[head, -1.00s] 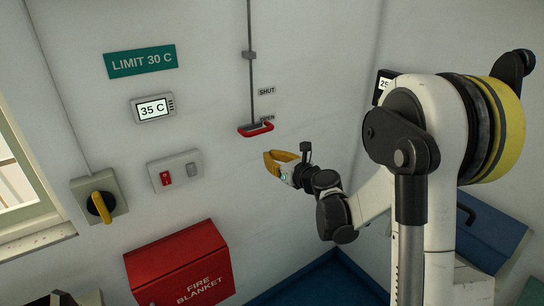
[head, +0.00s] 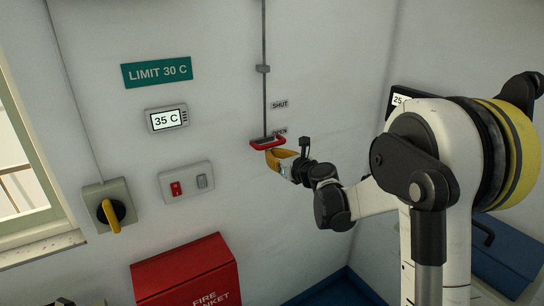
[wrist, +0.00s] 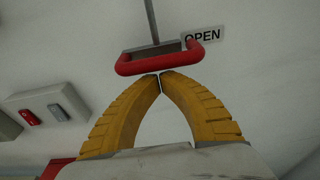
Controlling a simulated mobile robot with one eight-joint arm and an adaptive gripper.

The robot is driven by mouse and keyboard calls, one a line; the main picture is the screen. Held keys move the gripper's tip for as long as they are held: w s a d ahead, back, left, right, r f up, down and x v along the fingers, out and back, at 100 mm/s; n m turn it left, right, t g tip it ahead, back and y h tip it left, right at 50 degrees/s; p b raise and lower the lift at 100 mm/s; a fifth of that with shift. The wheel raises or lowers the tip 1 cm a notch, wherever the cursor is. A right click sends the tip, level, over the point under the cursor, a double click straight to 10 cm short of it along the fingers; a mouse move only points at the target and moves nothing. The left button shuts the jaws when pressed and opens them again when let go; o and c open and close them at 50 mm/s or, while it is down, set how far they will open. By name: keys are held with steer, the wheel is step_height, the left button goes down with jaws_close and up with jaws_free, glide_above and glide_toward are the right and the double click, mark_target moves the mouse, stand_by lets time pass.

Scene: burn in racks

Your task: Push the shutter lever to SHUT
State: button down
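The shutter lever is a red loop handle (head: 267,143) on the lower end of a thin vertical rod (head: 264,104) on the wall. The red handle (wrist: 168,60) also shows in the wrist view, beside the OPEN label (wrist: 203,36). My gripper (head: 270,154) has yellow fingers, with tips together (wrist: 159,77) and nothing seen between them. The tips are just below the handle's front bar; I cannot tell whether they touch it.
A switch plate (head: 197,182) and a yellow rotary switch (head: 110,214) are on the wall to the left. A thermometer display (head: 167,120) reads 35 C below a LIMIT 30 C sign (head: 157,72). A red fire blanket box (head: 187,267) is below. The wall above the handle is clear around the rod.

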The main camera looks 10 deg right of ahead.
mark_target(272, 144)
step_height(272, 144, up, 11)
steer(key=p, duration=0.6)
steer(key=shift+f, duration=0.3)
step_height(272, 144, down, 4)
steer(key=b, duration=0.3)
steer(key=shift+f, duration=0.1)
steer(key=p+v, duration=0.1)
steer(key=v, duration=0.8)
steer(key=shift+r+p, duration=0.3)
steer(key=shift+p, duration=0.05)
steer(key=shift+s, duration=0.1)
steer(key=shift+d, duration=0.1)
